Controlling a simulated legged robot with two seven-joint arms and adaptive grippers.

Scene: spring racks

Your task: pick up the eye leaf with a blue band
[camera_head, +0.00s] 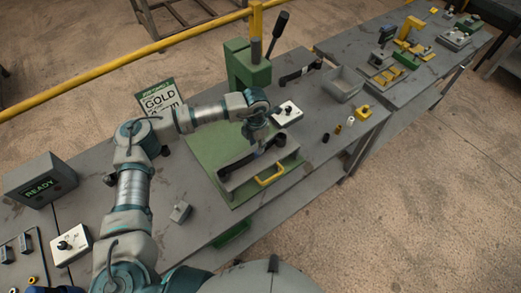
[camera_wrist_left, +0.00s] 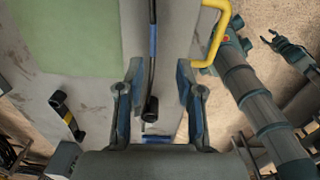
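The black eye leaf with a blue band (camera_wrist_left: 152,40) lies lengthwise along a grey fixture in the left wrist view. Its rounded eye end (camera_wrist_left: 152,106) is between the fingers of my left gripper (camera_wrist_left: 158,105). The fingers are open, with a gap on each side of the leaf. In the head view my left gripper (camera_head: 257,147) is above the fixture and partly covers the dark leaf (camera_head: 238,163). The band cannot be made out there. What seems to be my right gripper (camera_wrist_left: 290,50) shows small in the left wrist view; its opening is unclear.
A yellow handle (camera_head: 270,176) is on the fixture's front side. A green press (camera_head: 245,68) stands behind. Another dark leaf (camera_head: 302,74) lies further back, with a yellow band (camera_wrist_left: 68,117) in the wrist view.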

